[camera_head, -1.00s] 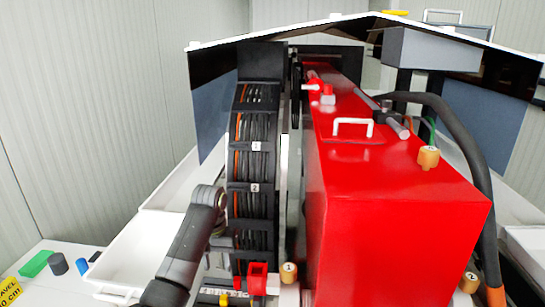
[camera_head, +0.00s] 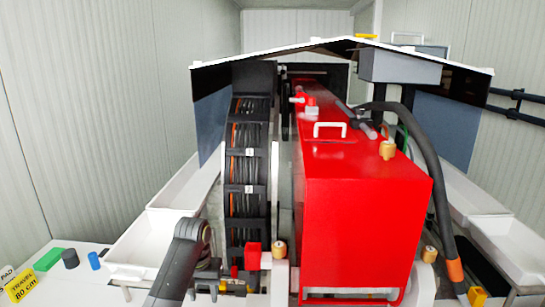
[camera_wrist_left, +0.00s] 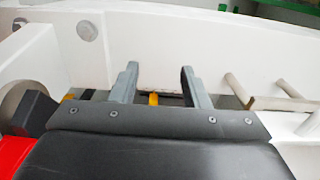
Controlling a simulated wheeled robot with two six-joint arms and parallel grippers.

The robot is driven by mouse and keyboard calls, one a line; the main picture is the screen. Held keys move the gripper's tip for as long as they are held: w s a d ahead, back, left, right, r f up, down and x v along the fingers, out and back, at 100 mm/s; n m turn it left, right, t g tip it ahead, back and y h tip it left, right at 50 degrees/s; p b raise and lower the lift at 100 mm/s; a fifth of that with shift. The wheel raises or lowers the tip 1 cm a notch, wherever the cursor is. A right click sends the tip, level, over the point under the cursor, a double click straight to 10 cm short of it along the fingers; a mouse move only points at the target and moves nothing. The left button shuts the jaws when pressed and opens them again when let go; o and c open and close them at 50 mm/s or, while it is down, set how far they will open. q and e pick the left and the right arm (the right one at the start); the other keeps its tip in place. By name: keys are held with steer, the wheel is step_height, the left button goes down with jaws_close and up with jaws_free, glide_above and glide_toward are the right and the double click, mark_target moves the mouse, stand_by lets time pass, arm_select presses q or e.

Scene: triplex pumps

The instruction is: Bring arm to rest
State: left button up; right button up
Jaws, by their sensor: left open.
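My left arm (camera_head: 180,262) comes in from the bottom left in the head view, bent at a dark joint in front of the cable reel. My left gripper (camera_wrist_left: 158,75) shows best in the left wrist view. Its two grey fingers are apart and nothing is between them. They point toward a white panel (camera_wrist_left: 175,40) with a small yellow piece (camera_wrist_left: 153,99) behind the gap. My right gripper is in neither view.
A big red pump housing (camera_head: 362,225) stands right of the cable reel (camera_head: 247,170). White trays (camera_head: 150,247) flank both sides. A thick black hose (camera_head: 437,170) hangs at the right. Green (camera_head: 48,259), dark and blue pieces lie at the far left. In the wrist view, pale bars (camera_wrist_left: 268,103) stand right of the fingers.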

arm_select(q)
steer(key=s+a+f+t, duration=0.1)
steer(key=s+a+f, duration=0.3)
steer(key=s+f, duration=0.4)
steer(key=s+a+f+t, duration=0.1)
steer(key=s+a+f, duration=0.4)
steer(key=s, duration=0.5)
steer(key=s+a+r+n+t+y, duration=0.1)
steer(key=s+a+r, duration=0.1)
steer(key=s, duration=0.9)
steer(key=s+a+r+t+y, duration=0.1)
steer(key=s+a, duration=0.1)
steer(key=s, duration=0.9)
step_height(320, 180, down, 34)
steer(key=a+g+b, duration=0.1)
steer(key=g+b, duration=0.1)
steer(key=b, duration=0.6)
steer(key=s+f+b, duration=0.3)
steer(key=s+f, duration=0.4)
steer(key=f, duration=0.3)
steer(key=s+d+f+g+h+b, duration=0.1)
steer(key=s+f+b, duration=0.2)
steer(key=s+f, duration=0.5)
step_height(320, 180, down, 3)
steer(key=shift+r, duration=0.1)
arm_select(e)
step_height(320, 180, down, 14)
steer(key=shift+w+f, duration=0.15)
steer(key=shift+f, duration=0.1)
